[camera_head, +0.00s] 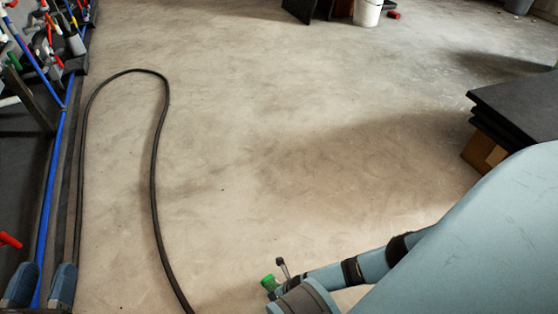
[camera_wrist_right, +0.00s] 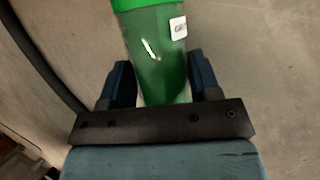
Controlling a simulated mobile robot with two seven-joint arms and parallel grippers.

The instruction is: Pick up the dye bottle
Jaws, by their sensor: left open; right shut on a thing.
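The dye bottle (camera_wrist_right: 157,55) is green with a brighter green top and a small white label. In the right wrist view it stands between the two dark blue fingers of my right gripper (camera_wrist_right: 161,82), which is shut on it. The bottle's lower end is hidden behind the gripper's palm. In the head view a small green part of the bottle (camera_head: 269,282) shows at the bottom, beyond my right wrist; the right fingers are hidden there. My left gripper (camera_head: 44,280) is at the bottom left, open and empty, its two blue-grey fingers apart.
A dark hose (camera_head: 155,180) loops over the concrete floor. A rack with blue pipes (camera_head: 50,190) and red-handled fittings stands at left. Black slabs (camera_head: 520,105) lie on a cardboard box (camera_head: 484,153) at right. A white bucket (camera_head: 367,12) stands far back. The middle floor is clear.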

